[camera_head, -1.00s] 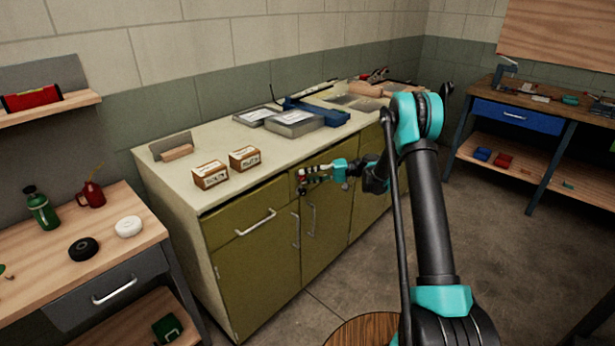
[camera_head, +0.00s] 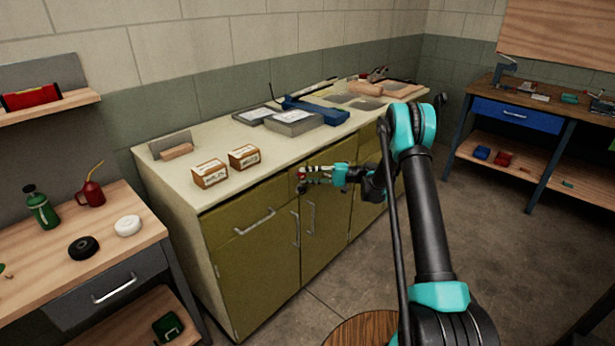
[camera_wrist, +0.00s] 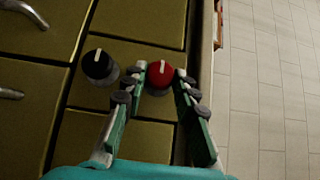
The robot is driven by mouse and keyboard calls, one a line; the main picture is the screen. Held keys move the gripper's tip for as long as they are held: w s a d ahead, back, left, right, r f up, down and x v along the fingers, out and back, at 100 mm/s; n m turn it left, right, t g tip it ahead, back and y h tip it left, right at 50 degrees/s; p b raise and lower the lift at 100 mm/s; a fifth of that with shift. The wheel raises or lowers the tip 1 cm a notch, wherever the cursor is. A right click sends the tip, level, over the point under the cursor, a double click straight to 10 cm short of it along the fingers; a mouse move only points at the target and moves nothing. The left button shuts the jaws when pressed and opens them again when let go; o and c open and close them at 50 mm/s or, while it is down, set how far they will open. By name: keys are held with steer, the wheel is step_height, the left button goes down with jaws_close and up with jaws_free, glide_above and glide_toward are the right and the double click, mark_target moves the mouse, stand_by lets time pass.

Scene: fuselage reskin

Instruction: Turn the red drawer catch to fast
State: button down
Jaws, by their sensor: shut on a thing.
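The red drawer catch (camera_wrist: 160,73) is a round red knob with a white line that points up the picture in the wrist view. My gripper (camera_wrist: 161,80) has one finger on each side of it and is shut on it. The pads hide parts of its sides. In the head view my gripper (camera_head: 303,178) is at the front of the green cabinet, just below the worktop. A bit of red shows at its fingertips there, too small to make out.
A black knob (camera_wrist: 98,64) with a white line sits close to the left of the red one. Drawer and door handles (camera_head: 255,222) stick out from the green cabinet (camera_head: 250,280). Two brown boxes (camera_head: 210,173) stand on the worktop above.

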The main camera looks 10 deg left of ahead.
steer(key=c, duration=1.2)
jaws_free()
steer(key=d, duration=0.4)
steer(key=w+d, duration=0.1)
steer(key=d, duration=0.3)
steer(key=w+d, duration=0.1)
steer(key=d, duration=0.2)
steer(key=shift+d+f, duration=0.1)
steer(key=shift+d, duration=0.3)
